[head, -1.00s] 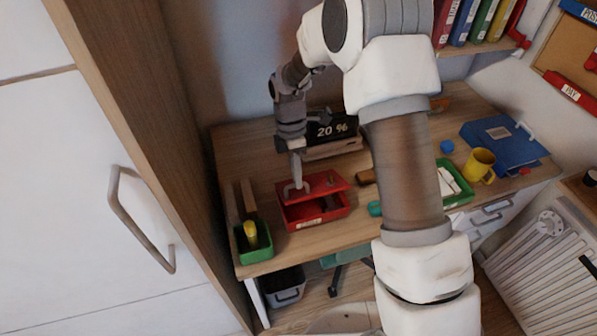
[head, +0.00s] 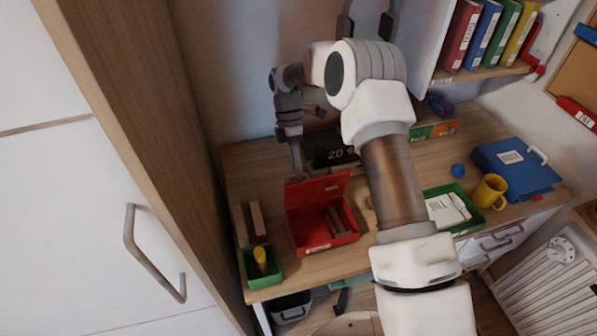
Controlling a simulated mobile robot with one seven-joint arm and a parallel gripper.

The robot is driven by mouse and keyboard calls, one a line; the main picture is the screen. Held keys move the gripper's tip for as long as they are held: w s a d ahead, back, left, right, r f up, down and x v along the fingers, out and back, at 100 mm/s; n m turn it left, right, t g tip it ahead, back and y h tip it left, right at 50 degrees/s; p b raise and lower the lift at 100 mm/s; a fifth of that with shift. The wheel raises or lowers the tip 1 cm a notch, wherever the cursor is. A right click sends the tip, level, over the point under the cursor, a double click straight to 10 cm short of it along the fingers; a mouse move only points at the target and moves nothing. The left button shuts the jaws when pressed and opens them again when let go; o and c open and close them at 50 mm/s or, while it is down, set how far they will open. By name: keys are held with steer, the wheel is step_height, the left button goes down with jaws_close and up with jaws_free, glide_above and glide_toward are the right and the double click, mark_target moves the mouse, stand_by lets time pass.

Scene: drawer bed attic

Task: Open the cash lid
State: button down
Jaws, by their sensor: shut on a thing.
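The red cash box (head: 326,246) stands on the desk in the head view. Its red lid (head: 318,190) is raised at the back, steeply tilted, and the inside shows. Brownish items (head: 338,221) lie in the box. My gripper (head: 299,176) is at the lid's upper left edge, shut on the lid. Its fingertips are small and partly hidden by the lid.
A green tray (head: 264,268) with a yellow item stands left of the box. A dark "20 %" sign (head: 330,146) stands behind it. To the right are a green bill tray (head: 468,222), a yellow mug (head: 490,190) and a blue binder (head: 515,165).

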steer(key=shift+w+a+f, duration=0.1)
steer(key=shift+w+f, duration=0.35)
steer(key=shift+f, duration=0.05)
steer(key=c, duration=0.9)
jaws_free()
steer(key=shift+w, duration=0.1)
steer(key=shift+r, duration=0.15)
